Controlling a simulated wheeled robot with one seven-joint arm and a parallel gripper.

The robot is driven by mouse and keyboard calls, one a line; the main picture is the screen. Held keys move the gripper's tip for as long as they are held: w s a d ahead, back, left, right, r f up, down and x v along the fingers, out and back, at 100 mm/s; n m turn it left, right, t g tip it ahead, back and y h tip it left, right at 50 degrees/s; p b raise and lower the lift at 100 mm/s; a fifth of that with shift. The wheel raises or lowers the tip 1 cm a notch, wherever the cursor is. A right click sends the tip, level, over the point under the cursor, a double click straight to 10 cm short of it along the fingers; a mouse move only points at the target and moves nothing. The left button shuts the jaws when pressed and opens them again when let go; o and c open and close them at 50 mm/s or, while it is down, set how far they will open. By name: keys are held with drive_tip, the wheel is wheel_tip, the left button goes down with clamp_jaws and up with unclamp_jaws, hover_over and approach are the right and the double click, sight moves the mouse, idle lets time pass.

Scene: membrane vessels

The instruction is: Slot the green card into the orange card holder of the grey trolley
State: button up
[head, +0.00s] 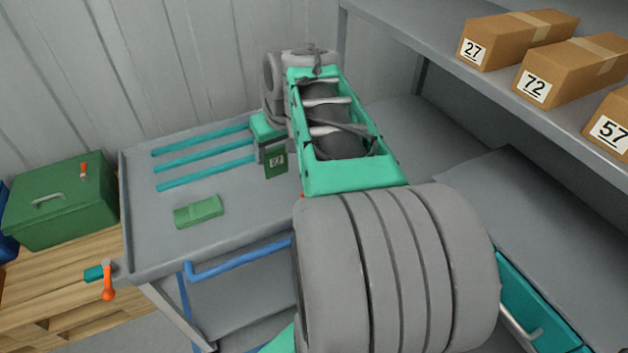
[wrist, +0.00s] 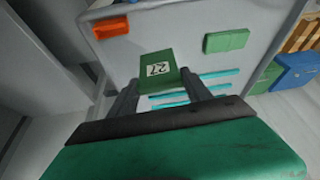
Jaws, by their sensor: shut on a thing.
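The green card (head: 276,163), marked 27, is between the fingers of my gripper (head: 270,148), above the grey top of the trolley (head: 240,205). In the wrist view the card (wrist: 157,66) stands out beyond the fingertips of my gripper (wrist: 160,86), which is shut on it. The orange card holder (wrist: 112,27) shows in the wrist view near the trolley's edge, ahead and to the left of the card, apart from it. In the head view my arm hides most or all of the holder.
A green block (head: 199,211) lies on the trolley top, beside several teal strips (head: 205,157). A blue handle (head: 235,261) runs along the trolley's front. A green toolbox (head: 60,205) stands at left on wood. Shelves with numbered cartons (head: 520,38) stand at right.

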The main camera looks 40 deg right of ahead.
drive_tip(key=s+d+f+b, duration=0.4)
drive_tip(key=d, duration=0.5)
drive_tip(key=shift+m, duration=0.4)
drive_tip(key=shift+a+f+b, duration=0.1)
drive_tip(key=shift+f+b, duration=3.45)
drive_tip(key=shift+f, duration=0.9)
drive_tip(key=shift+f, duration=0.2)
drive_tip(key=o, duration=1.4)
drive_tip(key=shift+r, duration=0.1)
drive_tip(key=p+v, duration=0.1)
drive_tip(key=v, duration=0.6)
drive_tip(key=shift+a+r+p, duration=0.2)
drive_tip(key=shift+r+p, duration=0.15)
drive_tip(key=shift+p, duration=0.05)
